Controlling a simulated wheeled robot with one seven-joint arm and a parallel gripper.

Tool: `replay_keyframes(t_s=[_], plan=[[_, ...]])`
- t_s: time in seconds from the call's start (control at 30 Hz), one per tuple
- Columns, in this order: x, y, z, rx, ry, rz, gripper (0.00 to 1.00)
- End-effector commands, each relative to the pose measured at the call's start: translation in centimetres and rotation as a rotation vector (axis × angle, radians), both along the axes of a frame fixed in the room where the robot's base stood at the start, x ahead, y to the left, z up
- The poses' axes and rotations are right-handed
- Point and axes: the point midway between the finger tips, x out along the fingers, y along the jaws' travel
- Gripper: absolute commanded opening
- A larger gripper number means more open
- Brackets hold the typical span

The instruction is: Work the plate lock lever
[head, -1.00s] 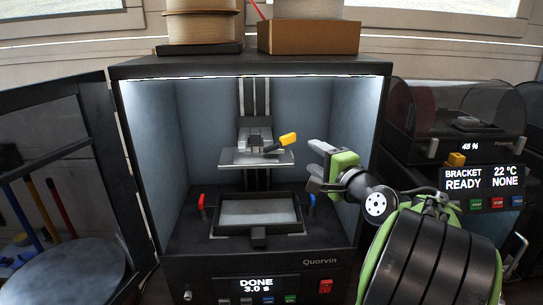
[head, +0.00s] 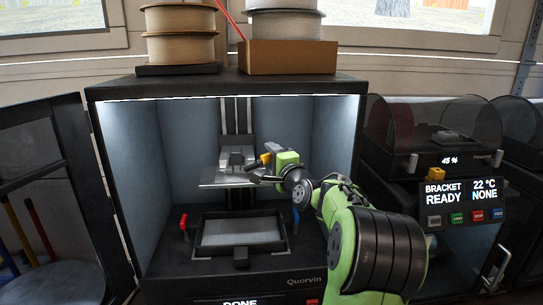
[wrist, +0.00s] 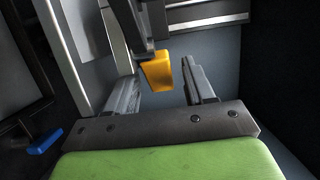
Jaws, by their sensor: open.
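The plate lock lever has a yellow grip (head: 266,159) at the front right of the build plate carriage, above the grey build plate (head: 228,178), inside the lit printer chamber. My gripper (head: 257,173) is inside the chamber beside the lever and partly covers it. In the wrist view the yellow grip (wrist: 157,74) shows between my two open fingers, near their tips, with a gap on each side. I cannot tell whether it is deep enough between them. The dark lever arm (wrist: 137,28) runs up from the grip.
A resin vat (head: 240,251) lies below the plate, with a red clip (head: 183,222) and a blue clip beside it. The open door (head: 50,190) stands at left. A second printer (head: 433,135) stands at right. Spools (head: 180,35) and a box (head: 288,56) sit on top.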

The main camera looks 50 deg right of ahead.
Motion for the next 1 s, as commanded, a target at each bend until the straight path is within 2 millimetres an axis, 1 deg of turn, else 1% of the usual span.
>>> replay_keyframes(t_s=[0.1,0.3,0.63,0.77,1.0], plan=[[0.6,-0.2,0.0,0.000,0.001,0.000,0.53],[0.5,-0.2,-0.1,0.000,0.001,-0.001,0.53],[0.5,-0.2,-0.1,0.001,0.002,0.000,0.03],[0.6,-0.3,-0.1,0.004,0.003,0.018,0.02],[1.4,-0.5,0.1,0.009,0.004,0.203,0.02]])
